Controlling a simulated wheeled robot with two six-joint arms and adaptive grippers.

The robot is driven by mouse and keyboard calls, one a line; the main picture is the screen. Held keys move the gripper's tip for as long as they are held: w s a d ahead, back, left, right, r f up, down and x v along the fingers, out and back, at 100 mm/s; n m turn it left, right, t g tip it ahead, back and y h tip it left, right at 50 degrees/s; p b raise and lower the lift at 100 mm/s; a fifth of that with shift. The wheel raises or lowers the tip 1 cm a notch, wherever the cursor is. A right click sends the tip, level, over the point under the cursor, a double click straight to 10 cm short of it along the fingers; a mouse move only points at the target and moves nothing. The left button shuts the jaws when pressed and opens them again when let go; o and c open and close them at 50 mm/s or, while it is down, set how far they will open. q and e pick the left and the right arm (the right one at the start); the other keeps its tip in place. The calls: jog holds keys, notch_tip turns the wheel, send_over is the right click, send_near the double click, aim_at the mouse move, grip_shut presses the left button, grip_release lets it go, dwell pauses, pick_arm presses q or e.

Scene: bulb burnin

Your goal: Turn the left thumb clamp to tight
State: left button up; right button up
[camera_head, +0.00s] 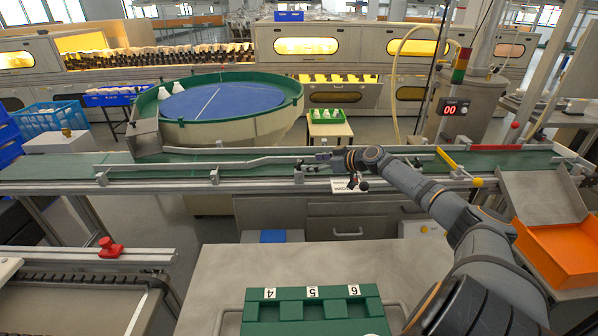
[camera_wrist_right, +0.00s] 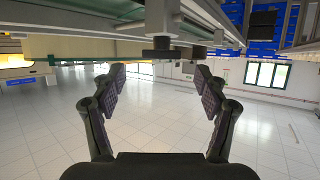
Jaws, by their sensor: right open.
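My right gripper (camera_head: 322,157) is over the near rail of the green conveyor (camera_head: 480,160) in the head view, small and partly merged with the rail fittings. In the right wrist view my right gripper (camera_wrist_right: 160,82) has its two fingers spread with nothing between the pads. A dark round knob (camera_wrist_right: 163,55) under a grey bracket (camera_wrist_right: 158,25) lies just beyond the fingertips, apart from them. It looks like a thumb clamp, but I cannot tell if it is the left one or how tight it is. A second dark knob (camera_wrist_right: 198,52) is to its right. My left gripper is not in view.
A white label (camera_head: 342,186) with partly hidden writing is on the conveyor's near side. Grey rail brackets (camera_head: 214,175) stand along the rail. A blue round table (camera_head: 222,101) is behind. A green tray (camera_head: 315,310) and orange bin (camera_head: 565,252) are in front.

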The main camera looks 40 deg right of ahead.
aim_at(300, 162)
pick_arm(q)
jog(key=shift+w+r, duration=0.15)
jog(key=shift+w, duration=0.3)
pick_arm(e)
jog(key=x, duration=0.6)
jog(key=shift+w+a, duration=0.2)
jog(key=shift+w, duration=0.15)
jog(key=c, duration=1.2)
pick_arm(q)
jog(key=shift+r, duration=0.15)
